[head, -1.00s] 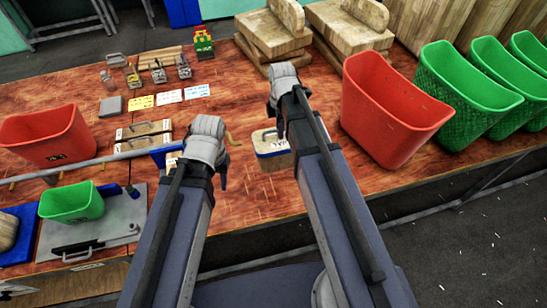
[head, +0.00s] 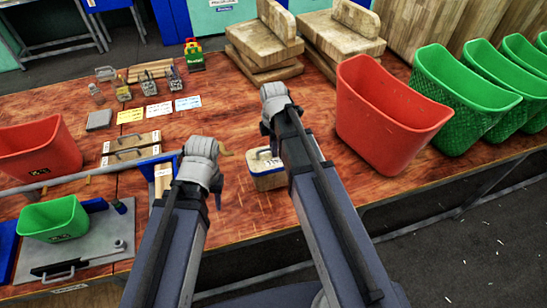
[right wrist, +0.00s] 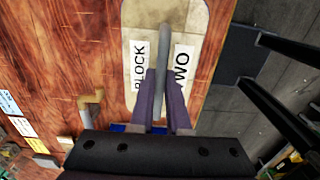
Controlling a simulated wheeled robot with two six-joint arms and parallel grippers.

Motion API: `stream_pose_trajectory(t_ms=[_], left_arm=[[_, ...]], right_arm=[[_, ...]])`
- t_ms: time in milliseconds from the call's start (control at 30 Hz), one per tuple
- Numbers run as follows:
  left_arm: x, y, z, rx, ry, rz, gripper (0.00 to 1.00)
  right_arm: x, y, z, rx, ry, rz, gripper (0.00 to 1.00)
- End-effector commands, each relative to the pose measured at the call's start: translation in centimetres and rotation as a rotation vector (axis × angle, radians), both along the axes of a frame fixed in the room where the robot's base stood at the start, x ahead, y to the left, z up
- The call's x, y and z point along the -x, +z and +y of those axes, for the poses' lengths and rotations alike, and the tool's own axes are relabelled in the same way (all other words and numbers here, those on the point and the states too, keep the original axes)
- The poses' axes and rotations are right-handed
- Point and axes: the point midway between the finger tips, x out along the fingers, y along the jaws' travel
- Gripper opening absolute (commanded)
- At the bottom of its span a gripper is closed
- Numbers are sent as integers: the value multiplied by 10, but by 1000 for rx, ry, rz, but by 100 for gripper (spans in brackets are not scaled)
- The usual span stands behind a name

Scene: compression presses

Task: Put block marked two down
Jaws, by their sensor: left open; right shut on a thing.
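The block marked two (head: 268,178) is a tan block with a dark blue band, at the middle of the table's front part. In the right wrist view, its pale top (right wrist: 195,22) carries two white labels reading BLOCK and WO, with part of the second covered. My right gripper (right wrist: 163,95) is shut on the block's grey bar handle, which runs between its fingers. In the head view my right arm partly hides the block. I cannot tell if its base touches the table. My left gripper (head: 217,198) is open and empty, left of the block.
A small tan hooked piece (head: 226,153) is beside my left gripper. A red bin (head: 385,115) stands to the right, near the front edge. Wooden boards (head: 262,62) are stacked behind. A green bin (head: 52,220) and a red bin (head: 40,150) are at left. Bare table surrounds the block.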

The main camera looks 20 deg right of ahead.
Motion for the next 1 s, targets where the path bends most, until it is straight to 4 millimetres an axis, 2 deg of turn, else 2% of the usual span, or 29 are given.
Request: stream_pose_trajectory(t_ms=[400, 833, 867, 1000], left_arm=[[0, -38, 0, 0, 0, 0, 44], [0, -41, 0, 0, 0, 0, 44], [0, -40, 0, 0, 0, 0, 44], [0, -39, 0, 0, 0, 0, 44]], right_arm=[[0, -38, 0, 0, 0, 0, 0], [0, -41, 0, 0, 0, 0, 0], [0, -40, 0, 0, 0, 0, 17], [0, -39, 0, 0, 0, 0, 33]])
